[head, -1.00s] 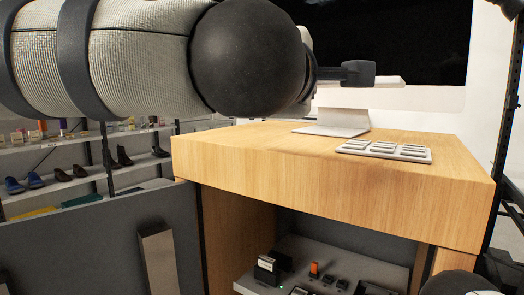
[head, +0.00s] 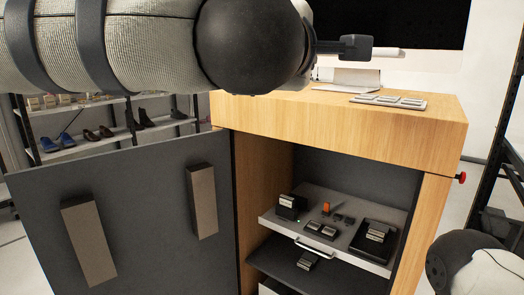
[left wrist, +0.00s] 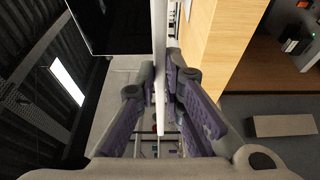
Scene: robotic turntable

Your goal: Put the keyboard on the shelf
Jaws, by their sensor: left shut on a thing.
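My left gripper (left wrist: 160,118) is shut on a thin white slab seen edge-on, which I take as the keyboard (left wrist: 159,60). In the head view my left gripper (head: 358,47) is partly hidden by my arm, and a short white end of the keyboard (head: 390,53) shows beyond it, above the wooden cabinet top. Inside the open cabinet are a light pull-out shelf (head: 268,216) and a darker shelf (head: 335,283) below it. My right gripper is out of the picture; only part of my right arm shows at the lower right.
Several small devices and a black tray (head: 376,241) occupy the pull-out shelf. A grey pad with raised keys (head: 389,101) lies on the cabinet top (head: 330,117), near a large black-screened monitor (head: 400,20). The open grey door (head: 130,220) stands left. Shoe racks (head: 85,147) are behind.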

